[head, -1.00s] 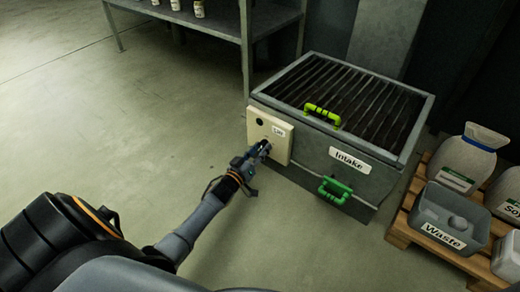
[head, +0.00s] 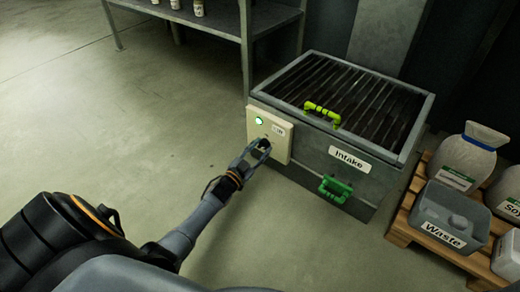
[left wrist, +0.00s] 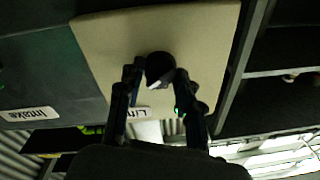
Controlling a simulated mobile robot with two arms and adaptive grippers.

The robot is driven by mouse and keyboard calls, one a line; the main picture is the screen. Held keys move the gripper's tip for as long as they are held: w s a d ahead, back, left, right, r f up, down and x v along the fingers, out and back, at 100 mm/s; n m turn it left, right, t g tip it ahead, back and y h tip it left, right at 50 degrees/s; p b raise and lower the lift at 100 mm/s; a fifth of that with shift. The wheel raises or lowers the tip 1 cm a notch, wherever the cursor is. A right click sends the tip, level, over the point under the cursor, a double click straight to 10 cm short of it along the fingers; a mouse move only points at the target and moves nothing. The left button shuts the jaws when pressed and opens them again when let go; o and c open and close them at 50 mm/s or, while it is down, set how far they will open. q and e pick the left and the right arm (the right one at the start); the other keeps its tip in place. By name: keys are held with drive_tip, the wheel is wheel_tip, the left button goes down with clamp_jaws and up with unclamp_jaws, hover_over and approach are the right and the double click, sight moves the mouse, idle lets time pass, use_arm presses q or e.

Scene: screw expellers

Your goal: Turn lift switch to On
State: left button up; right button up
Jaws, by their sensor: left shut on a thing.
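The lift switch panel (head: 282,151) is a cream box on the front of the grey intake unit, with a small label on it. A round lamp (head: 259,121) at its upper left glows green-white. The left wrist view shows the panel (left wrist: 205,35) upside down, with the dark rotary switch knob (left wrist: 160,66) and its white mark. My left gripper (head: 259,148) is at the panel. In the left wrist view its fingers (left wrist: 157,92) stand on either side of the knob and are shut on it. The knob is mostly hidden in the head view. My right gripper is not in view.
The intake unit (head: 310,157) has a slatted top, a yellow-green handle (head: 322,114) and a green handle (head: 335,190). A pallet (head: 402,228) with a waste bin (head: 428,205) and sacks stands at right. A metal shelf (head: 222,28) stands behind. The floor at left is clear.

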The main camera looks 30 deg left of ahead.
use_arm(q)
drive_tip(key=shift+m, duration=0.5)
drive_tip(key=o, duration=1.2)
drive_tip(key=s, duration=0.8)
drive_tip(key=s+f, duration=0.1)
drive_tip(key=s, duration=0.3)
drive_tip(key=shift+a, duration=0.2)
